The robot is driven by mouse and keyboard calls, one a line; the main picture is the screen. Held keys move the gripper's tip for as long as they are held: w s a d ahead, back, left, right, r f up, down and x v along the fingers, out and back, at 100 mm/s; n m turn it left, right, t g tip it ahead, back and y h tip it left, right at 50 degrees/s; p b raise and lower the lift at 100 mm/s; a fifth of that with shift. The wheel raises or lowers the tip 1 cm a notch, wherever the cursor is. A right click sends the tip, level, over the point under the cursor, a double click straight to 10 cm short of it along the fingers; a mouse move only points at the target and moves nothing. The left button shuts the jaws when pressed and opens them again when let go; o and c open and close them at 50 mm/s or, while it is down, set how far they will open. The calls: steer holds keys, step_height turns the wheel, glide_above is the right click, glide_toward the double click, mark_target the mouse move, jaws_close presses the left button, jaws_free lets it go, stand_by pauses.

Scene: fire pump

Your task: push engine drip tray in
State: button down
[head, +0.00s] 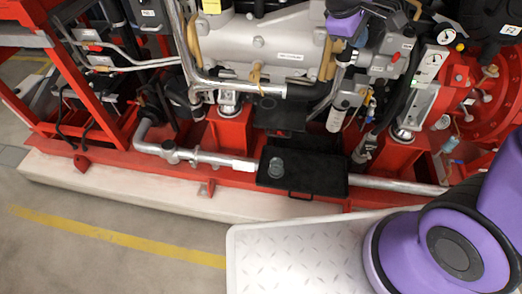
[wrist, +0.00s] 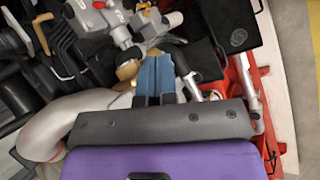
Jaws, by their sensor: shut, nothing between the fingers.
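The engine drip tray (head: 318,174) is a flat black tray low on the engine's front. It sticks out over the red base rail, with a bar handle on its front edge and a round grey item inside at the left. The tray also shows at the upper right of the wrist view (wrist: 215,18). My gripper's blue fingers (wrist: 158,60) are shut together and empty, apart from the tray, which lies to their right in that view. In the head view a purple part of my arm shows high over the engine; the fingertips are not clear there.
A silver pipe (head: 205,157) runs along the red base (head: 110,160) to the left of the tray. Gauges (head: 432,62), hoses and valves crowd the right. A pale plinth (head: 130,190) edges the base, with open floor and a yellow line (head: 120,237) before it.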

steer(key=w+a+f+n+t+h, duration=0.1)
steer(key=w+a+f+n, duration=0.2)
steer(key=a+f, duration=0.3)
steer(key=w+a+f+n+t+h, duration=0.1)
steer(key=w+a+f+n, duration=0.25)
steer(key=f, duration=0.45)
steer(key=n+t+y, duration=0.3)
steer(key=n+t, duration=0.2)
steer(key=n, duration=0.7)
glide_above(262, 185)
steer(key=s+a, duration=0.3)
step_height(262, 185, down, 32)
steer(key=s+f+n+y, duration=0.25)
steer(key=s+f, duration=0.25)
steer(key=f, duration=0.3)
steer(key=s+f+n+y, duration=0.1)
steer(key=s+f+n, duration=0.2)
steer(key=s+f, duration=0.35)
steer(key=shift+g, duration=0.3)
steer(key=shift+w+r+x, duration=0.35)
steer(key=shift+x, duration=2.05)
steer(key=shift+w+r+x, duration=0.35)
steer(key=shift+w+x, duration=0.05)
steer(key=shift+x, duration=2.05)
steer(key=shift+w+r+x, duration=0.35)
steer(key=shift+x, duration=2.05)
steer(key=shift+w, duration=0.1)
